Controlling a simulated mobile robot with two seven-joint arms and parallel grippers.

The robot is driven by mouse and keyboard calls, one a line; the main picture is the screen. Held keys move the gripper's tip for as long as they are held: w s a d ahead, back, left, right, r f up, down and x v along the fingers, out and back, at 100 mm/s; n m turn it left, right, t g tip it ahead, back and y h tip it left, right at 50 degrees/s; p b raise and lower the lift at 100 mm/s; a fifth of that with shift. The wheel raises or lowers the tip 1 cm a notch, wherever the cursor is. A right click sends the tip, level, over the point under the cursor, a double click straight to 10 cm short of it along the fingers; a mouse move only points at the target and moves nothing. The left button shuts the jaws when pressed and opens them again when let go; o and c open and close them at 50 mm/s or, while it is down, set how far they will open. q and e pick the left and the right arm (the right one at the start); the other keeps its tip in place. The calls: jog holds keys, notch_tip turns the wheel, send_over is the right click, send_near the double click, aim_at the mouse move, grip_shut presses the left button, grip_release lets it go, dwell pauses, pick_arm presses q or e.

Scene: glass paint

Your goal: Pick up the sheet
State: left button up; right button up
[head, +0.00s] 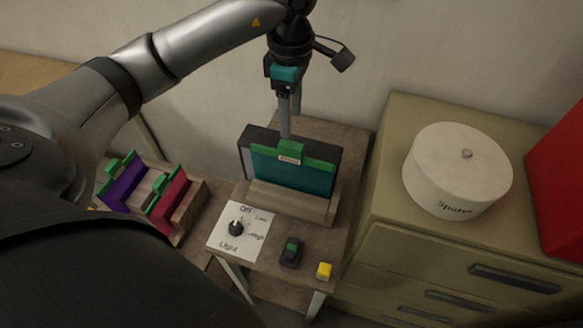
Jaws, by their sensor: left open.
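A teal sheet (290,176) with a green top edge and a raised, labelled green tab (290,152) stands upright in a wooden holder (288,203), in front of a dark panel (257,137). My left gripper (289,128) points straight down just above the tab, its fingers open. The fingers look close together from this angle, and I cannot tell whether they touch the tab or the panel behind it. My right gripper is not in view.
A rack (186,214) at the left holds a purple sheet (124,188) and a red sheet (168,202). A white round box (455,178) stands on the right cabinet.

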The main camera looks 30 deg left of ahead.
aim_at(292, 144)
pick_arm(q)
notch_tip(292, 144, down, 5)
jog(key=shift+r, duration=0.1)
jog(key=shift+f+p, duration=0.9)
jog(key=shift+f, duration=1.75)
jog(key=shift+c, duration=0.3)
grip_shut()
jog(key=shift+r, duration=0.1)
